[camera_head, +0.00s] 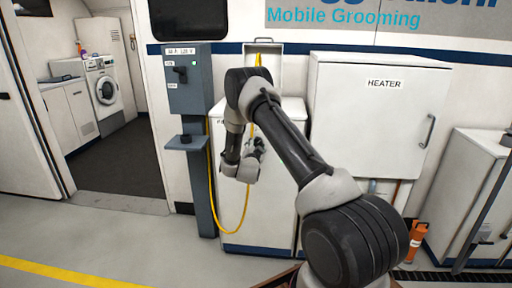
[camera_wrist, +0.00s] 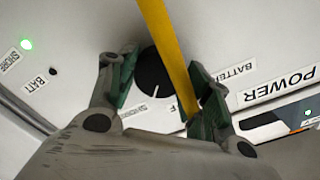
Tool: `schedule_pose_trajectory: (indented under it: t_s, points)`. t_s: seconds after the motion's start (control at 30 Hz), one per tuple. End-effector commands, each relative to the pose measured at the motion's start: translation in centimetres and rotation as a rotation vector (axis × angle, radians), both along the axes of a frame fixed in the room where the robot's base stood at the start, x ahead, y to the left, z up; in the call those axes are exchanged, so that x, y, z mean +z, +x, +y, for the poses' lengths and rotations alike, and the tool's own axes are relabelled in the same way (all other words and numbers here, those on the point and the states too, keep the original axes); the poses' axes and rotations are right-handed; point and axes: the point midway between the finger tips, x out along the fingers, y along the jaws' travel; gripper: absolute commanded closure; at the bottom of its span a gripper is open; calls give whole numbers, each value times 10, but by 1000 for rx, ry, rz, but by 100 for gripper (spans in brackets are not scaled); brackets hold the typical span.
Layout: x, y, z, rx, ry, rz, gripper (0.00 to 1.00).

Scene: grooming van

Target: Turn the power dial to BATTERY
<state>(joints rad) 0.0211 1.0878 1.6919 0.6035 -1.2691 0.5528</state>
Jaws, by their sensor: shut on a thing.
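The power dial (camera_wrist: 152,74) is a round black knob on a pale panel in the wrist view, with a small white mark near its lower edge. My gripper (camera_wrist: 160,85) has one finger on each side of the dial and is shut on it. A BATTERY label (camera_wrist: 235,71) is right of the dial, partly hidden by a finger. A SHORE label (camera_wrist: 133,111) is below left; another label below right is mostly hidden. In the head view my gripper (camera_head: 257,147) is at the white cabinet (camera_head: 228,190); the dial is hidden there.
A yellow cable (camera_wrist: 168,45) crosses the dial's right side, close to the right finger. A green light (camera_wrist: 26,44) glows beside a second SHORE label, near a dark BATT light (camera_wrist: 53,71). A grey pedestal (camera_head: 198,100) stands left, a HEATER cabinet (camera_head: 375,120) right.

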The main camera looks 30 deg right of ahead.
Motion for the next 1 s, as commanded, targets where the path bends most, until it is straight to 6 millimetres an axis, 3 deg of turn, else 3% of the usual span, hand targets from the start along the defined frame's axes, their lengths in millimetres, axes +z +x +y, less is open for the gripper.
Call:
schedule_pose_trajectory:
  t_s: [0.27, 1.0]
  points:
    - [0, 0, 0, -1, -126, 86, 74]
    - [-1, -1, 0, 0, -701, 475, 74]
